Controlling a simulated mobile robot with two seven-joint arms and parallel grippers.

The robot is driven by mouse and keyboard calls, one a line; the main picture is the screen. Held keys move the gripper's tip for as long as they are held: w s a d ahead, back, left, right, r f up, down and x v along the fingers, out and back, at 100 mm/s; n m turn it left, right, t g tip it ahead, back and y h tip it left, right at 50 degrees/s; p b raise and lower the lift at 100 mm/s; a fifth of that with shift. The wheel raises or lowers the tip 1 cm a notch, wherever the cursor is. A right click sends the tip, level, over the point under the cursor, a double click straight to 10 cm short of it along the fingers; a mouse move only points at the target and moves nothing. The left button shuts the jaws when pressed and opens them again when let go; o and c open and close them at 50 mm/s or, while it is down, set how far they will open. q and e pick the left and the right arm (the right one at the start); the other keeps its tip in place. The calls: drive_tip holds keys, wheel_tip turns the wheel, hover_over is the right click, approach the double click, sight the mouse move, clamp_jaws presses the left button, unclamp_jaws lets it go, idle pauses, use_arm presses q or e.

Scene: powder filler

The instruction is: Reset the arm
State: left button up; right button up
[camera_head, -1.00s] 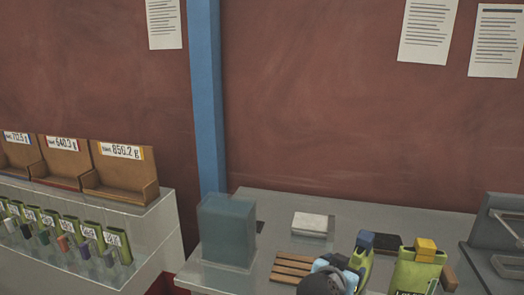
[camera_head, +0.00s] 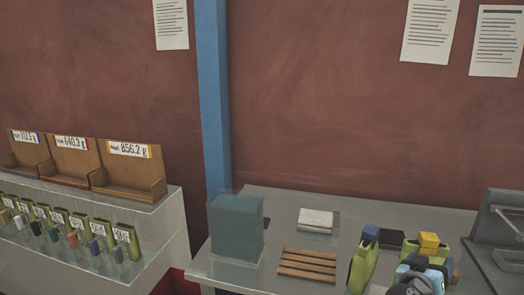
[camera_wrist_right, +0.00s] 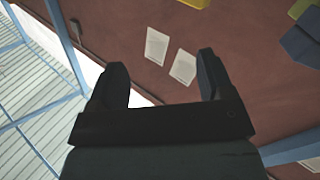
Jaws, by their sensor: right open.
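My right gripper (camera_wrist_right: 162,85) shows in the right wrist view with its two dark fingers spread apart and nothing between them. Beyond the fingers are the red-brown wall and papers, tilted in that view. In the head view a blue and dark part of my right arm (camera_head: 420,277) shows at the bottom right, in front of the green containers. Its fingers cannot be made out there. My left gripper is in neither view.
A table holds a translucent blue-grey box (camera_head: 236,228), a wooden slatted rack (camera_head: 307,265), a white pad (camera_head: 316,220), and green containers, one with a yellow top (camera_head: 429,239). At left, a shelf holds labelled wooden bins (camera_head: 130,172) and several green packets (camera_head: 127,240). A grey machine (camera_head: 500,240) stands at right.

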drive_tip(key=d+r+h, duration=0.2)
drive_tip(key=d+r, duration=0.1)
drive_tip(key=d, duration=0.4)
drive_tip(key=s+a+f+n+y, duration=0.4)
drive_tip(key=s+f+n+y, duration=0.15)
drive_tip(key=f, duration=0.55)
drive_tip(key=s+a+f+n+y, duration=0.3)
drive_tip(key=s+f+n+y, duration=0.25)
drive_tip(key=f, duration=0.65)
drive_tip(key=s+a+f+n+g+y, duration=0.1)
drive_tip(key=s+a+f+y, duration=0.3)
drive_tip(key=s, duration=0.5)
drive_tip(key=s+a+f+n+g+y, duration=0.1)
drive_tip(key=s+a+f+n+y, duration=0.15)
drive_tip(key=s+f, duration=0.45)
drive_tip(key=a+r+m, duration=0.2)
drive_tip(key=a+m, duration=0.1)
drive_tip(key=a, duration=0.4)
drive_tip(key=a+r+m+t, duration=0.1)
drive_tip(key=a+r+m, duration=0.1)
drive_tip(key=a, duration=0.5)
drive_tip(key=shift+s+a+m+y+p, duration=0.2)
drive_tip(key=shift+s+m+y+p, duration=0.15)
drive_tip(key=shift+m+y+p, duration=0.15)
